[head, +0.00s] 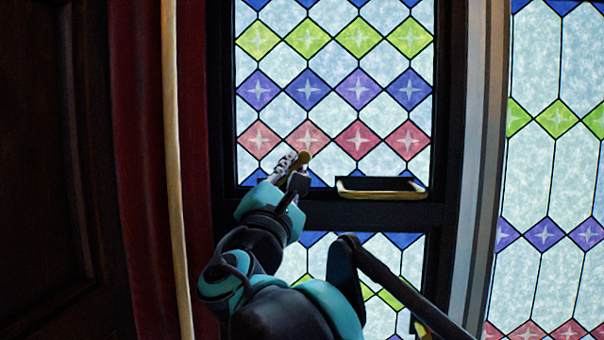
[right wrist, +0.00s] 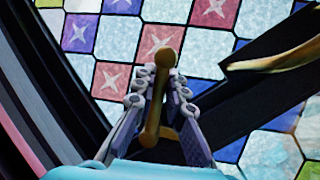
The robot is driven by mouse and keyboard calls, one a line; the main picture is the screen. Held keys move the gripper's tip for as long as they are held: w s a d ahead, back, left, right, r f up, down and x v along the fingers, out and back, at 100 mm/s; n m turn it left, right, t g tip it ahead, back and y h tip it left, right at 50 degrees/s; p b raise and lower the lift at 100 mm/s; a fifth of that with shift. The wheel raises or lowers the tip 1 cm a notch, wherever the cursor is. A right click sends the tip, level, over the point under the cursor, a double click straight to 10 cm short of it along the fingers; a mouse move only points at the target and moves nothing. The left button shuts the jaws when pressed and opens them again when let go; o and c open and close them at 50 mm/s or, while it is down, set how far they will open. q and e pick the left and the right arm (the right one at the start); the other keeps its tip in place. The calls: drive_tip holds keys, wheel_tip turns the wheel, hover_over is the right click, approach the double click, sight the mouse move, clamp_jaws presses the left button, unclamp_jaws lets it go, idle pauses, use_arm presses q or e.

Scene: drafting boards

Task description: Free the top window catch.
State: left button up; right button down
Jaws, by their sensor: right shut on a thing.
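The top window catch (head: 305,157) is a small brass bar with a rounded end. It sits low on the upper stained-glass window, near its left side. In the right wrist view the brass catch (right wrist: 157,95) runs lengthwise between the two pale, ridged fingers. My right gripper (head: 292,165) reaches up from below and is shut on the catch; it also shows in the right wrist view (right wrist: 163,100). The catch's base is partly hidden by the fingers. My left gripper is not in view.
A black and brass pull (head: 381,189) sits on the dark rail (head: 380,214) right of my gripper. A second stained-glass pane (head: 545,110) stands at right. A red curtain (head: 140,160) and pale pole (head: 172,150) hang at left. A dark bar crosses low centre.

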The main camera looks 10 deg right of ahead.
drive_tip(key=n+y, duration=0.1)
drive_tip(key=n, duration=0.1)
drive_tip(key=a+r+n+t+y, duration=0.1)
drive_tip(key=n, duration=0.1)
drive_tip(key=shift+w+a+n+y+p, duration=0.1)
drive_tip(key=shift+n+y+p, duration=0.2)
drive_tip(key=shift+p, duration=0.05)
drive_tip(key=n, duration=0.1)
drive_tip(key=a+n+y, duration=0.1)
drive_tip(key=n+y, duration=0.1)
drive_tip(key=n, duration=0.1)
drive_tip(key=shift+w+a+r+p, duration=0.15)
drive_tip(key=shift+r+p, duration=0.15)
drive_tip(key=shift+p, duration=0.1)
drive_tip(key=shift+w+a+n+y+p, duration=0.1)
drive_tip(key=shift+a+n+y+p, duration=0.25)
drive_tip(key=shift+n+y, duration=0.7)
drive_tip(key=shift+w+a+n+y+p, duration=0.1)
drive_tip(key=shift+a+n+y, duration=0.45)
drive_tip(key=shift+n, duration=0.9)
drive_tip(key=c, duration=1.8)
unclamp_jaws()
drive_tip(key=shift+c, duration=0.2)
drive_tip(key=v, duration=1.2)
